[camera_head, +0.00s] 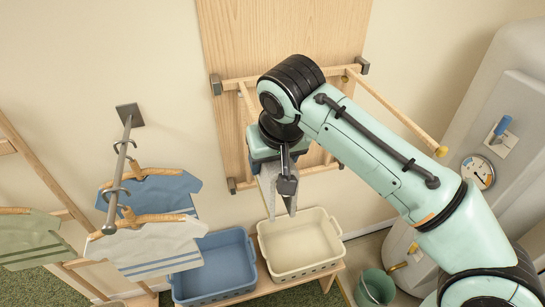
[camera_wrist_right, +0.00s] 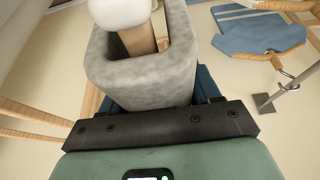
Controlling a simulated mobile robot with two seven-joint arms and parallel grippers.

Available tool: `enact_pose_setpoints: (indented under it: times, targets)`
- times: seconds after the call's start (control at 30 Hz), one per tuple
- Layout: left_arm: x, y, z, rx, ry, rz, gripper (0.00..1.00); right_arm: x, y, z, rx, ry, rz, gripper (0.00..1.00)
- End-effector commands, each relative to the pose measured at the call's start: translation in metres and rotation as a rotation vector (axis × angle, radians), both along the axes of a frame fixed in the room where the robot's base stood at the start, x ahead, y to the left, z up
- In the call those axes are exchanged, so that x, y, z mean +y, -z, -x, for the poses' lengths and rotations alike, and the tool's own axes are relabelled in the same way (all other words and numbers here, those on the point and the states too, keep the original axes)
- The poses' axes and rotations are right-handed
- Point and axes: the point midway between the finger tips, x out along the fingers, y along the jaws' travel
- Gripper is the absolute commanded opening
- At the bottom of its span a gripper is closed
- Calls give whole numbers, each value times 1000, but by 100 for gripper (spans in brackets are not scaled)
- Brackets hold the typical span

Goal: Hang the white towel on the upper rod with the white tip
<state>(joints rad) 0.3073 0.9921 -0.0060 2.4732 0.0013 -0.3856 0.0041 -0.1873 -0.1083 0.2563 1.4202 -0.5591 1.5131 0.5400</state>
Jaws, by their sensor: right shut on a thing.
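The white towel (camera_wrist_right: 140,88) looks greyish and fills the top middle of the right wrist view, bent into a loop with an open gap. The rod's white tip (camera_wrist_right: 118,12) and part of its wooden shaft (camera_wrist_right: 140,40) show at that gap; how far the rod passes through is unclear. My right gripper (camera_head: 286,182) is shut on the towel in front of the wooden wall panel (camera_head: 222,50). In the head view the towel (camera_head: 270,188) hangs in narrow strips below it, and my arm hides the white tip. My left gripper is out of view.
Another wooden rod with a yellowish tip (camera_head: 440,151) sticks out right of my arm. A cream basket (camera_head: 300,262) and a blue basket (camera_head: 225,280) stand below. Shirts hang on a metal wall rod (camera_head: 118,165) at left. A green bucket (camera_head: 375,288) is at lower right.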

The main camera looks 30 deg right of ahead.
Motion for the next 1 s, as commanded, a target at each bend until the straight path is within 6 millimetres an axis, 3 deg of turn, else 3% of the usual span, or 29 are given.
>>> enact_pose_setpoints:
  times: [0.23,0.27,0.33,0.37,0.73,1.0]
  targets:
    - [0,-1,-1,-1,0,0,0,0,-1,0,-1,0,0,26]
    - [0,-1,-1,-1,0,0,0,0,-1,0,-1,0,0,65]
    - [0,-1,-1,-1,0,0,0,0,-1,0,-1,0,-1,88]
    - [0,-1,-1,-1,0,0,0,0,-1,0,-1,0,-1,92]
    - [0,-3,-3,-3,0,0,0,1,-7,2,-2,0,0,92]
    - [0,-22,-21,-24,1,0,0,6,-57,19,-10,-2,-1,92]
